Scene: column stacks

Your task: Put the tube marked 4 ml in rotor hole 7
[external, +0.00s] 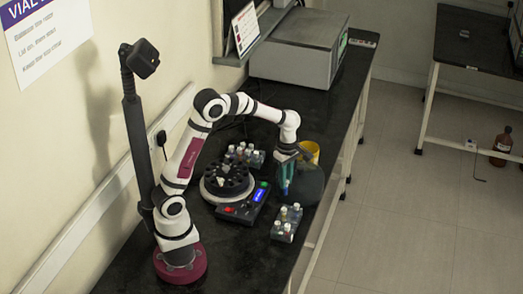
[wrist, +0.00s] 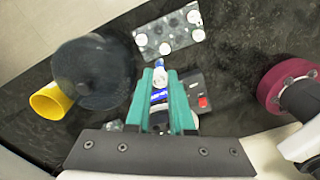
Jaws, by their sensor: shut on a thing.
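My gripper (external: 286,185) has teal fingers and points down over the bench, to the right of the rotor (external: 213,188). In the wrist view my gripper (wrist: 160,88) is shut on a small tube (wrist: 159,74), whose pale end shows between the fingertips. Its volume mark cannot be read. The dark rotor sits in a round white-rimmed base, with a pale piece at its middle. Its hole numbers are too small to read. In the wrist view the fingers hide most of the rotor.
A control box (external: 243,207) with a blue display stands before the rotor. A grey rack (external: 282,235) with several white-capped tubes stands at the front, also in the wrist view (wrist: 176,38). Another rack (external: 256,160) stands behind. A yellow cup (wrist: 46,102) and dark round object (wrist: 88,75) are nearby.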

